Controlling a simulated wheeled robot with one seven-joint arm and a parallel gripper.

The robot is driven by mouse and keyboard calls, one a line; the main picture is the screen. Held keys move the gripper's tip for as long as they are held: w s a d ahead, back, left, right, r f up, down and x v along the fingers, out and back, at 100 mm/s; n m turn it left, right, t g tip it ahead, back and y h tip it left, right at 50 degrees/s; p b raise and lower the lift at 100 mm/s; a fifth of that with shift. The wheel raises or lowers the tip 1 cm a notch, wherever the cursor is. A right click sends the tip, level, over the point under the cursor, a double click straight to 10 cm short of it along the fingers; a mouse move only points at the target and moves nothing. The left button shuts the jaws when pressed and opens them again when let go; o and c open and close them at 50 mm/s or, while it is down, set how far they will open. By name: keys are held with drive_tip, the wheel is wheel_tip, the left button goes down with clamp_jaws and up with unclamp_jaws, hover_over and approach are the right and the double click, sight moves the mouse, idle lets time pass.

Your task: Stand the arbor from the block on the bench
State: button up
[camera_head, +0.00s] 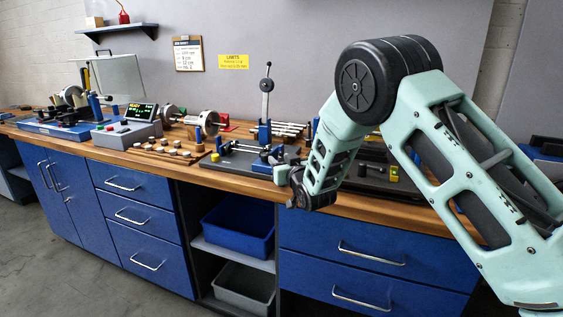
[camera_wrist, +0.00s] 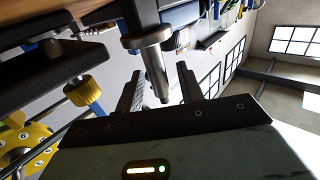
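In the wrist view a steel shaft with a round collar (camera_wrist: 152,58), which looks like the arbor, comes in from the top edge. Its thinner end lies between the two fingers of my gripper (camera_wrist: 160,88). The fingers are spread, with a visible gap on each side of the shaft, so my gripper is open and not clamped on it. The shaft's other end is out of frame, and I cannot tell what holds it. In the head view my wrist is at the bench's front edge, by a dark plate with blue blocks (camera_head: 243,160); the fingertips are not clear there.
A yellow knob (camera_wrist: 84,90) and a yellow numbered disc (camera_wrist: 28,148) are close on the left in the wrist view. A lever stand (camera_head: 265,105), a control box (camera_head: 128,131) and a board of small weights (camera_head: 165,151) crowd the wooden bench (camera_head: 237,183).

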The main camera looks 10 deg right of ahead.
drive_tip(key=shift+r, duration=0.1)
drive_tip(key=shift+r+p, duration=0.15)
drive_tip(key=shift+p, duration=0.15)
drive_tip(key=s+d+b, duration=0.2)
drive_tip(key=s, duration=1)
drive_tip(key=s+a+f+n+g+y, duration=0.1)
drive_tip(key=s+a+g, duration=0.5)
drive_tip(key=s, duration=0.4)
drive_tip(key=s+a+f+n+g, duration=0.2)
drive_tip(key=s+a+g, duration=0.3)
drive_tip(key=s, duration=0.4)
drive_tip(key=s+d+n+g+h, duration=0.1)
drive_tip(key=s+g, duration=0.2)
drive_tip(key=s, duration=0.8)
drive_tip(key=s+d+r+n+g+h, duration=0.1)
drive_tip(key=s+d+g+h, duration=0.1)
drive_tip(key=s, duration=0.8)
drive_tip(key=shift+s+d+n+g, duration=0.3)
drive_tip(key=shift+s+n+g, duration=0.1)
drive_tip(key=shift+g, duration=0.5)
drive_tip(key=shift+r, duration=0.15)
